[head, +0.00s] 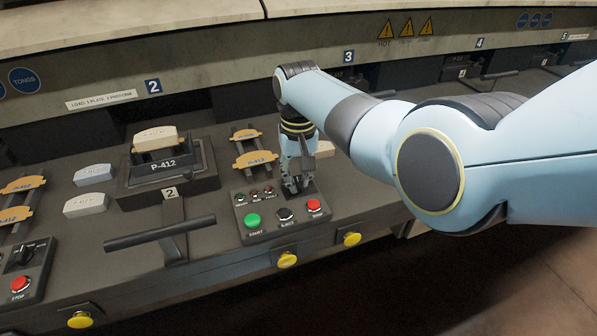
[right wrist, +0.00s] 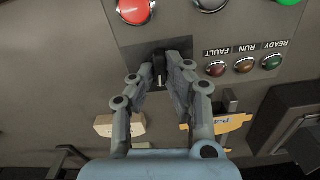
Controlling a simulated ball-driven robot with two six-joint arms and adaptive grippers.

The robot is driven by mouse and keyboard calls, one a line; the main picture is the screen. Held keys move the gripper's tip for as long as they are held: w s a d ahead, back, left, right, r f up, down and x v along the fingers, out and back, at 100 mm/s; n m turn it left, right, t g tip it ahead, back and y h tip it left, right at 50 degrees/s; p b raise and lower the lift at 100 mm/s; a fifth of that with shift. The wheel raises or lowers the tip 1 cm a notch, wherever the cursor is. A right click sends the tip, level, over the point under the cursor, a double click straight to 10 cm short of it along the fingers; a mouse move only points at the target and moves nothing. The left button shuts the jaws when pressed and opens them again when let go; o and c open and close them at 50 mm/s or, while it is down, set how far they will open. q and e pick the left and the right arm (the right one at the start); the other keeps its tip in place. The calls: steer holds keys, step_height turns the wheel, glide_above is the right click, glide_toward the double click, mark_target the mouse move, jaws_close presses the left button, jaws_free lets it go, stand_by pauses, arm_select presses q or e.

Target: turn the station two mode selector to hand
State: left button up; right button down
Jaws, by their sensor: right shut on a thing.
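The station two control box (head: 272,222) stands to the right of the station's T-shaped handle. My right gripper (head: 296,187) points down at the box's upper right part. In the right wrist view my right gripper (right wrist: 161,66) is shut on the small black mode selector knob (right wrist: 159,76), with one finger on each side. The fingers cover much of the knob, and I cannot read its position or its labels. In the head view the knob is hidden by the gripper. My left gripper is not in view.
A green start button (head: 252,220), black eject button (head: 285,214) and red button (head: 314,206) sit close to my right gripper. READY, RUN and FAULT lamps (right wrist: 244,65) are beside it. The T-shaped handle (head: 160,233) lies left; a P-412 block (head: 164,165) stands behind.

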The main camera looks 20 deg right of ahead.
mark_target(298, 181)
steer(key=shift+n, duration=0.6)
steer(key=c, duration=1.4)
jaws_free()
steer(key=shift+o, duration=0.2)
step_height(298, 181, up, 12)
